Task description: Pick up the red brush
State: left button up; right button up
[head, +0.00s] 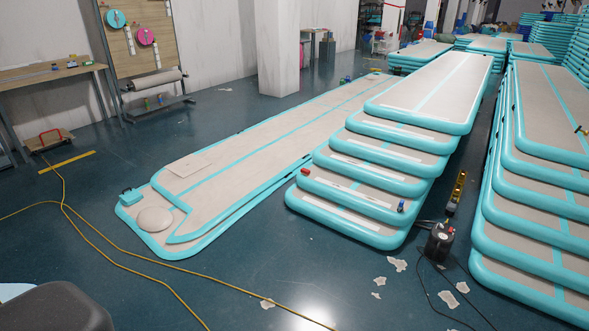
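I cannot make out a red brush for certain. A small red object (305,172) sits at the left front edge of the middle stack of mats; it is too small to tell whether it is a brush. A red curved shape (50,136) shows on a low wooden platform (48,142) near the left wall, also too small to name. Neither of my grippers is in view.
The stepped stack of teal-edged mats (345,215) stands mid-view, with another stack (530,265) at right. Low flat mats (250,145) lie left of the middle stack. A yellow cable (110,258) crosses the open floor. A black pump (440,240) stands between the stacks.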

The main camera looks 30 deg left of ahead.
aim_at(307, 172)
jog(key=i+j+u, duration=0.15)
jog(key=i+j, duration=0.2)
jog(key=i+j+u, duration=0.15)
jog(key=i, duration=0.45)
jog(key=i+j+u, duration=0.1)
jog(key=i+j, duration=0.25)
jog(key=i, duration=0.15)
jog(key=i+j+u, duration=0.15)
jog(key=i, duration=0.35)
jog(key=i+j+u, duration=0.15)
jog(key=i, duration=0.35)
